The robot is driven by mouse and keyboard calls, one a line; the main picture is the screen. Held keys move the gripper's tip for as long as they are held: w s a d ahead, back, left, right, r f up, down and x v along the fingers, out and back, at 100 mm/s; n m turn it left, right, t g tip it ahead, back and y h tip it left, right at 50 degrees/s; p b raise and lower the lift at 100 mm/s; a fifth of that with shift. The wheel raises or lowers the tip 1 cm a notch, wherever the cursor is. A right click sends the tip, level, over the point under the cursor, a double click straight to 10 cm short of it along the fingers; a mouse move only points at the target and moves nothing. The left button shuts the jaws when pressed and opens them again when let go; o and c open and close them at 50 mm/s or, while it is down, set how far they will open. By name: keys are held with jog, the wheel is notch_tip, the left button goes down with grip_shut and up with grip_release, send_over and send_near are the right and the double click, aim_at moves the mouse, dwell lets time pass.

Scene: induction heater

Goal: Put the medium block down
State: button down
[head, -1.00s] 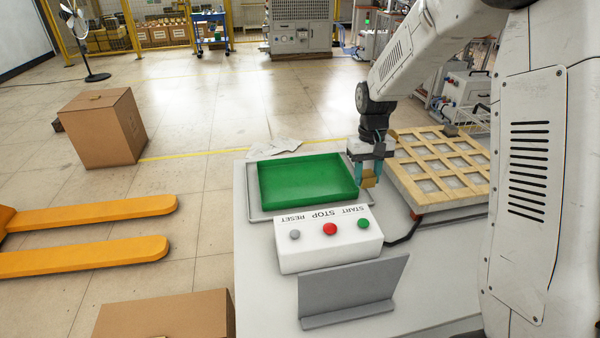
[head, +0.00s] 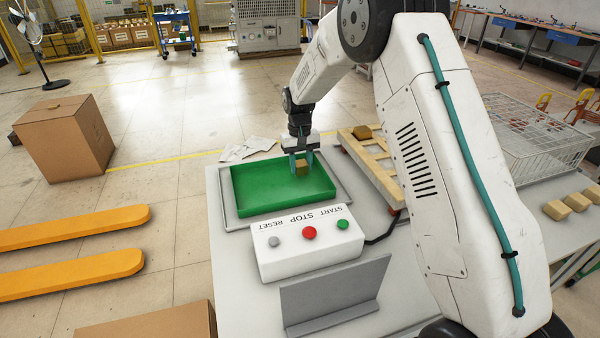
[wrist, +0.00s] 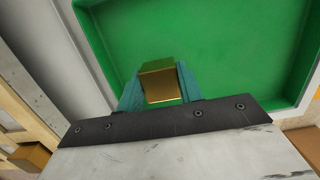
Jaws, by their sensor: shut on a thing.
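The medium block (head: 301,169) is a small golden-brown cube held between the teal fingers of my gripper (head: 302,164). In the wrist view the block (wrist: 160,82) sits between both fingertips of my gripper (wrist: 160,88). My gripper is shut on it, over the far right part of the green tray (head: 255,207). The green tray floor shows beyond the block in the wrist view (wrist: 235,50). I cannot tell how high the block is above the tray floor.
A white box (head: 308,243) with reset, stop and start buttons stands in front of the tray. A wooden grid (head: 368,155) with a block (head: 362,132) on it lies right of the tray. Several blocks (head: 556,209) and a wire basket (head: 540,140) are at the right.

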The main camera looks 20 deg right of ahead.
aim_at(300, 172)
jog(key=shift+w+a+f, duration=0.15)
jog(key=shift+w, duration=0.25)
jog(key=shift+f, duration=1.6)
jog(key=shift+f, duration=0.1)
jog(key=c, duration=0.9)
grip_release()
